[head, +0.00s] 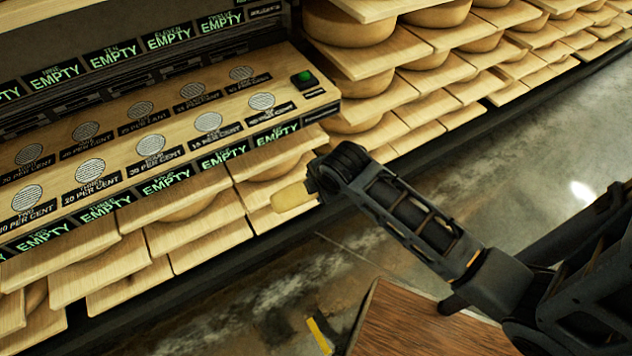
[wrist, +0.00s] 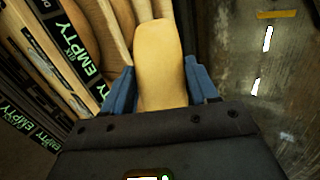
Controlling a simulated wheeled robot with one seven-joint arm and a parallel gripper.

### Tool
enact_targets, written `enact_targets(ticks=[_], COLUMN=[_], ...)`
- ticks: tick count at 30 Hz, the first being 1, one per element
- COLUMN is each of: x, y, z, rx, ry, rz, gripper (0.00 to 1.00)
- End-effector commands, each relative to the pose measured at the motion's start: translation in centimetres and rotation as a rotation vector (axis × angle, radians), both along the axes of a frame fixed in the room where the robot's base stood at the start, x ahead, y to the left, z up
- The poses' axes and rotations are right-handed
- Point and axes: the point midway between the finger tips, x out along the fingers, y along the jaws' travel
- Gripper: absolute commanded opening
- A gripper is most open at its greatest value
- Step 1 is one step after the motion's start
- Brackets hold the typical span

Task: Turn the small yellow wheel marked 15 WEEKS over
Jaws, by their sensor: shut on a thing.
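A small yellow wheel (head: 293,196) is held at the end of my arm in the head view, in front of the lower shelf boards. It also fills the middle of the wrist view (wrist: 160,65), between the blue fingers of my gripper (wrist: 160,85). My gripper is shut on it. The wheel shows pale yellow rind; I cannot see a 15 WEEKS mark on it. In the head view the fingers are hidden or too small to make out.
A sloped wooden panel (head: 150,165) with round grilles, EMPTY signs and a green button (head: 304,77) stands left of my gripper. Shelves with large cheese wheels (head: 350,25) line the back. A brown wooden top (head: 410,325) is at the bottom. The concrete floor (head: 500,150) is open.

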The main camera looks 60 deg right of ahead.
Motion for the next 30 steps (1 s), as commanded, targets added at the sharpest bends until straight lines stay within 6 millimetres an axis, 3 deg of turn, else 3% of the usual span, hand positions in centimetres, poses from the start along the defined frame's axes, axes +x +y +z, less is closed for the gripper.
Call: enact_targets(ticks=[30], x=[-1.2], y=[1.0], z=[-1.6], rx=[-0.201], ry=[-0.269], rz=[0.0], gripper=[0.0])
